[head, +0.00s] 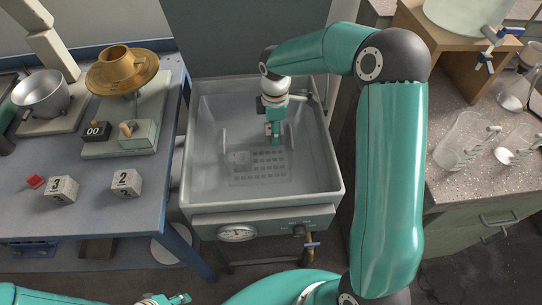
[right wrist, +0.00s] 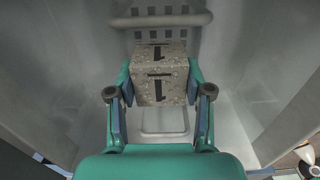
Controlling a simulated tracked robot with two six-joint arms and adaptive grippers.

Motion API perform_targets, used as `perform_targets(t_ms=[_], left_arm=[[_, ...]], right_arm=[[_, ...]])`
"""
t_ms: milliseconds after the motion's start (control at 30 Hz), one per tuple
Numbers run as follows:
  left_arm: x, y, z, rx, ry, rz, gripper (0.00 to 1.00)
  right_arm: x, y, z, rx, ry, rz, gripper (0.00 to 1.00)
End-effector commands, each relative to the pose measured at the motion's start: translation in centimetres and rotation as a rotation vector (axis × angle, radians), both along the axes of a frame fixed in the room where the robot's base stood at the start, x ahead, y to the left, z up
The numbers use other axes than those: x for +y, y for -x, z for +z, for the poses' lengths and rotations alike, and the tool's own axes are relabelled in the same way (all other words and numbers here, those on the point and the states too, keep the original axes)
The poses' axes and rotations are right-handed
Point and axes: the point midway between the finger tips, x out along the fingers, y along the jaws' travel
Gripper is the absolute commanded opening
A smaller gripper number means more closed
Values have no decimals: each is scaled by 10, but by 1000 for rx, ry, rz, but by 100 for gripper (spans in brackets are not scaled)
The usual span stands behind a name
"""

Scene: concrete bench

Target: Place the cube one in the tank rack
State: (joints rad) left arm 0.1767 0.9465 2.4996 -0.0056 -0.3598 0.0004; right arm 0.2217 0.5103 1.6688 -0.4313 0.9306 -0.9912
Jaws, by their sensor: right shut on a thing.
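Cube one (right wrist: 160,80), a speckled grey-beige block with a black 1 on two visible faces, sits between the fingers of my right gripper (right wrist: 160,95) in the right wrist view. The fingers are shut on its sides. In the head view my right gripper (head: 273,132) points down inside the grey tank (head: 203,190). The tank rack (head: 262,170), a slotted grid, lies at the tank bottom below it; slots also show beyond the cube in the wrist view. A pale shape left of the gripper is unclear. My left gripper (head: 165,299) is partly cut off at the bottom edge.
Cube three (head: 61,190) and cube two (head: 126,183) stand on the blue bench (head: 95,220) at left, near a metal pot (head: 42,95) and a brass cup (head: 122,64). Glassware (head: 463,140) stands on the right counter. Tank walls surround my right gripper.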

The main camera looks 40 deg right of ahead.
Motion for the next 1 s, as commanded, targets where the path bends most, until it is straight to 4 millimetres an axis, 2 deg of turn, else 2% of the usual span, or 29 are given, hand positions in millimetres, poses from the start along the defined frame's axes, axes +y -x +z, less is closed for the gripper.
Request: perform_targets(t_ms=[33,100,300,567,800,1000], left_arm=[[0,0,-2,0,0,0,40],[0,0,-2,-1,0,0,40],[0,0,-4,-1,0,0,40],[0,0,-5,-1,0,0,40],[0,0,-6,-1,0,0,40],[0,0,-6,-1,0,0,40]], right_arm=[[0,1,-16,4,0,1,4],[0,1,-35,5,-1,0,4],[0,1,-74,2,-1,0,4],[-1,1,-92,1,-1,-1,4],[-1,1,-124,1,-1,-1,4],[-1,0,-127,-3,1,-2,4]])
